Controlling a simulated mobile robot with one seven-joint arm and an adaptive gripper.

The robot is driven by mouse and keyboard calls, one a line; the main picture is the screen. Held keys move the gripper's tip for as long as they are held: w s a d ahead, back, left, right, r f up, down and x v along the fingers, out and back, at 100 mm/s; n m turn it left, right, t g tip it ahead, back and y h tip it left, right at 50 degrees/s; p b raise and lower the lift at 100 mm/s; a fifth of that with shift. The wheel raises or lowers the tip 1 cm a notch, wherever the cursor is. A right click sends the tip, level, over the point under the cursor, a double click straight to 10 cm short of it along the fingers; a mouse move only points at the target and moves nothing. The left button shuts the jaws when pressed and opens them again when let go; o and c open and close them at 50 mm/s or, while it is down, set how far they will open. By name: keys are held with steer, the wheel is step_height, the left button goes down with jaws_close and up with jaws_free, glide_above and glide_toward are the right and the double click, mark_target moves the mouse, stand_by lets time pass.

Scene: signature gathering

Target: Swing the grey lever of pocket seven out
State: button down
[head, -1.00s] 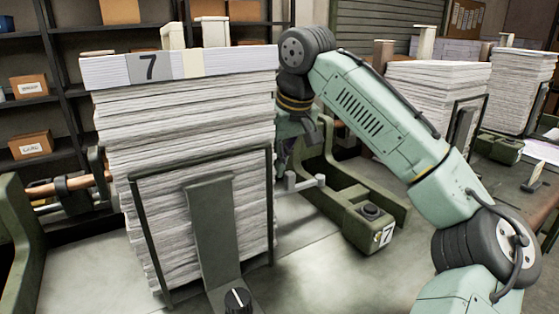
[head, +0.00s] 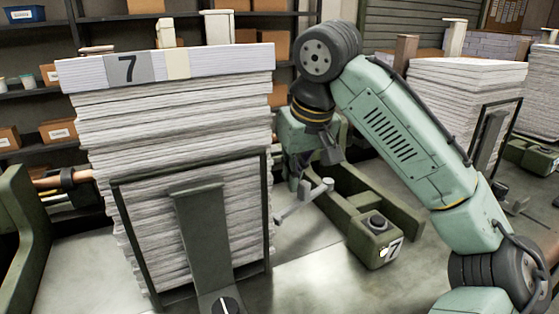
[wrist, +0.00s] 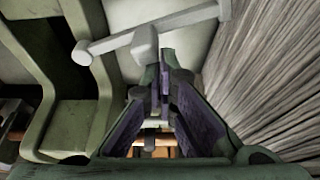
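The grey lever (head: 303,203) of pocket seven is a slim bar with a round end. In the head view it stands out from the lower right side of the paper stack (head: 175,120) marked 7, angled toward the green base (head: 375,240) that also bears a 7. My gripper (head: 295,184) points down beside the stack, close to the lever. In the wrist view the lever (wrist: 185,26) crosses the top, just beyond my gripper (wrist: 158,68).
The tall stack stands close on the gripper's right in the wrist view (wrist: 265,80). A dark holder plate (head: 203,240) with a black knob (head: 226,305) fronts it. Another paper stack (head: 465,95) stands behind my arm. Clear tabletop (head: 310,275) lies before the lever.

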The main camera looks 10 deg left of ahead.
mark_target(305, 185)
steer(key=shift+s+d+r+p, duration=0.15)
steer(key=shift+s+d+p, duration=0.45)
steer(key=shift+d, duration=0.2)
steer(key=shift+s+d+p, duration=0.3)
steer(key=shift+d+p, duration=0.05)
steer(key=shift+d, duration=0.1)
